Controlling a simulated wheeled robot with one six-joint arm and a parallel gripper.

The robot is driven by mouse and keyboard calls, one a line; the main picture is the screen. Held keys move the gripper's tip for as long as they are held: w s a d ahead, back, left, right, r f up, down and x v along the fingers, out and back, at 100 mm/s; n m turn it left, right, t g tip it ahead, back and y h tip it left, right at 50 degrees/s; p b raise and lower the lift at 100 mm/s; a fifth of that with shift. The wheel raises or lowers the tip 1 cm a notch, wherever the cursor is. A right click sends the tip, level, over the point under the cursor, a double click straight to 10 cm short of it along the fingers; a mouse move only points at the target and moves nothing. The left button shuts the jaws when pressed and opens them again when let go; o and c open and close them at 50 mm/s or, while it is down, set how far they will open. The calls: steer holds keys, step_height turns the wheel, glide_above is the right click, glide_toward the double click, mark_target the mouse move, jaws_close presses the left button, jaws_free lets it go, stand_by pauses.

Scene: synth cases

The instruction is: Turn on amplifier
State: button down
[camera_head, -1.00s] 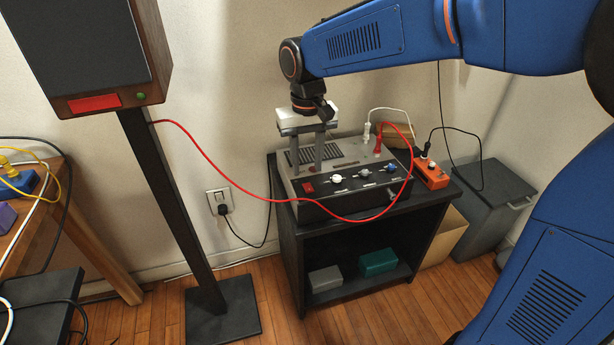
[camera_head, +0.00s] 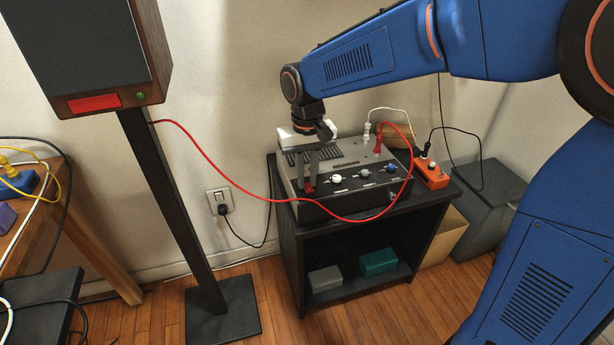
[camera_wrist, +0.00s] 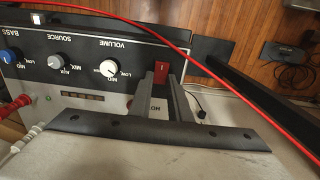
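The amplifier (camera_head: 345,160) is a grey box with a black front panel on top of a black cabinet. Its red switch (camera_wrist: 162,68) is at the left end of the panel, beside the volume knob (camera_wrist: 108,68); the switch's position cannot be told. My gripper (camera_head: 310,188) points down at the switch, which it partly hides in the head view. In the wrist view, a gap shows between the two grey fingers (camera_wrist: 161,78), with the red switch at their tips. Whether they touch it cannot be told.
A red cable (camera_head: 240,186) runs from the speaker (camera_head: 100,50) across the amplifier's front to a red plug (camera_head: 378,146). An orange power strip (camera_head: 430,174) lies to the right on the cabinet (camera_head: 290,240). A wall outlet (camera_head: 217,197) is at the left.

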steer(key=shift+s+d+t+y, duration=0.1)
steer(key=shift+s+t+y, duration=0.15)
steer(key=shift+t, duration=0.45)
steer(key=shift+s+d+t+y, duration=0.1)
steer(key=shift+s+t+y, duration=0.1)
steer(key=shift+t, duration=0.5)
steer(key=c, duration=1.6)
jaws_free()
steer(key=shift+c, duration=0.2)
steer(key=shift+r, duration=0.15)
steer(key=v, duration=1.7)
steer(key=shift+s+r, duration=0.1)
